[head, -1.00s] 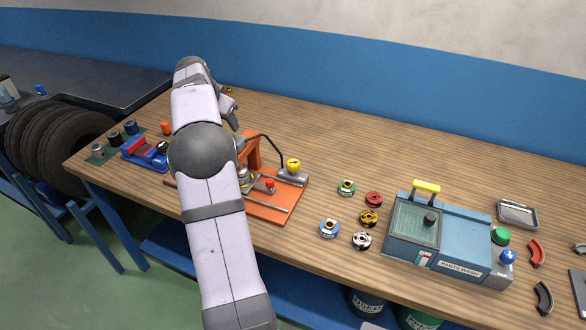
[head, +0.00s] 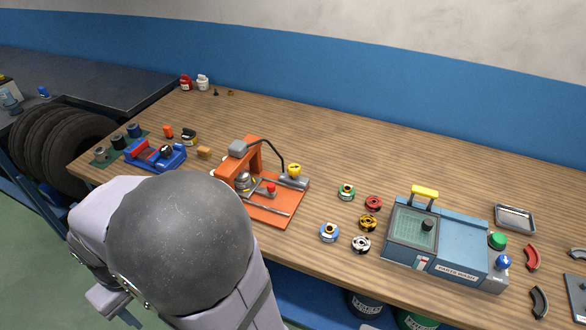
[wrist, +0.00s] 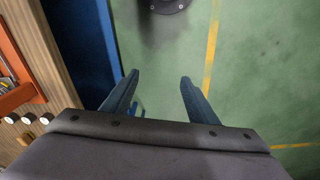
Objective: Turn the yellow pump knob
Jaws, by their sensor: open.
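The yellow pump knob (head: 295,169) sits on top of a grey pump unit (head: 293,182) at the right back corner of the orange press (head: 252,170) in the head view. Nothing touches the knob. My gripper (wrist: 158,96) is open and empty in the wrist view, its two dark blue fingers spread over the green floor, off the front of the bench. In the head view my arm fills the lower left, and I cannot make out the fingers there. The knob is not identifiable in the wrist view, where only part of an orange object (wrist: 14,92) shows at the left edge.
A blue vise-like fixture (head: 157,156) stands left of the press. Several coloured round parts (head: 369,222) lie to its right, then the blue parts washer (head: 445,240) with a yellow handle. The wooden bench (head: 340,140) behind is clear.

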